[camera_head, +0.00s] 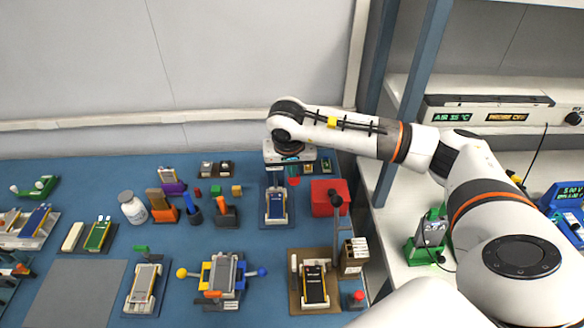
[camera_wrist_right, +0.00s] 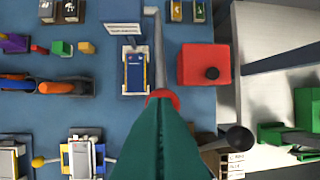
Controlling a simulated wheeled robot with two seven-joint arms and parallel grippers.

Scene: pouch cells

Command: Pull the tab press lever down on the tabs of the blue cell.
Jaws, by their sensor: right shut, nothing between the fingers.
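The blue cell (camera_head: 276,206) lies in a white holder on a dark stand at the back middle of the table. It also shows in the right wrist view (camera_wrist_right: 135,75). A grey lever (camera_wrist_right: 157,50) runs along the right side of the cell and ends in a red knob (camera_wrist_right: 162,97); the knob also shows in the head view (camera_head: 293,181). My right gripper (camera_head: 291,166) points down above the knob. Its green fingers (camera_wrist_right: 160,108) are shut with nothing between them, and their tips overlap the knob in the wrist view. Whether they touch it I cannot tell. My left gripper is out of view.
A red box (camera_head: 323,205) stands right of the blue cell. A black-knobbed lever (camera_head: 336,199) rises in front of it, near another cell (camera_head: 313,285) on a brown base. Shelving borders the right.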

